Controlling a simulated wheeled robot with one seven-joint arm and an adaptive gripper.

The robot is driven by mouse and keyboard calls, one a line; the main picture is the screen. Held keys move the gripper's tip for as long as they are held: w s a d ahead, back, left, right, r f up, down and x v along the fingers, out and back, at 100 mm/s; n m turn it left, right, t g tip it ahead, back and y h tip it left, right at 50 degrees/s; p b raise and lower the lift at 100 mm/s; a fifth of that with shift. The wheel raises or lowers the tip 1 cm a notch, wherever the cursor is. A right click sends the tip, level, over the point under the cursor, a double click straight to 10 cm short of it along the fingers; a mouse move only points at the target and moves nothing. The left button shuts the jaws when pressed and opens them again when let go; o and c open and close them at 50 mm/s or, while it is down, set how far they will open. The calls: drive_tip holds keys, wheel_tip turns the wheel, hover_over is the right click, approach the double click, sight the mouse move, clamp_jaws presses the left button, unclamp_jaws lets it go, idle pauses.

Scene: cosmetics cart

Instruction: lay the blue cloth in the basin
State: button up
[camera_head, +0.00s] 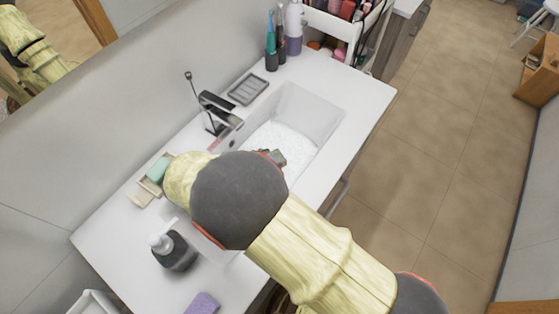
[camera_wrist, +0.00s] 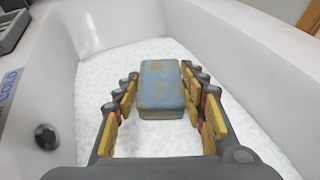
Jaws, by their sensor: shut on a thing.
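The blue cloth (camera_wrist: 161,88) is a folded, block-like bundle with brownish patches, seen in the wrist view. My gripper (camera_wrist: 163,92) is shut on it, with yellow-padded fingers on either side. The white basin (camera_head: 312,112) is sunk in the counter, and its wall also shows in the wrist view (camera_wrist: 225,50). White, foamy-looking content covers its bottom. The gripper and cloth are over the inside of the basin; whether the cloth touches the white surface is unclear. In the head view my arm hides most of the gripper and the cloth.
A dark faucet (camera_head: 218,106) and a grey ridged tray (camera_head: 248,89) stand behind the basin. A teal soap (camera_head: 158,168), a dark pump bottle (camera_head: 174,252) and a purple sponge (camera_head: 203,304) are on the near counter. Toothbrushes (camera_head: 270,45) stand at the back. The counter's right end is clear.

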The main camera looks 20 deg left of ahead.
drive_tip(key=shift+o, duration=0.2)
drive_tip(key=shift+f+b+x, duration=0.25)
drive_tip(key=shift+b+x, duration=0.2)
drive_tip(key=shift+x, duration=0.95)
drive_tip(key=shift+f+b+x, duration=0.2)
drive_tip(key=shift+b+x, duration=0.2)
drive_tip(key=shift+x, duration=0.95)
drive_tip(key=shift+s+a, duration=0.15)
drive_tip(key=shift+f, duration=0.15)
drive_tip(key=o, duration=0.9)
drive_tip(key=shift+o, duration=0.6)
drive_tip(key=shift+s+a+r, duration=0.2)
drive_tip(key=shift+r, duration=0.2)
drive_tip(key=p+v, duration=0.3)
drive_tip(key=v, duration=0.3)
drive_tip(key=shift+s+a, duration=0.2)
drive_tip(key=shift+s, duration=0.15)
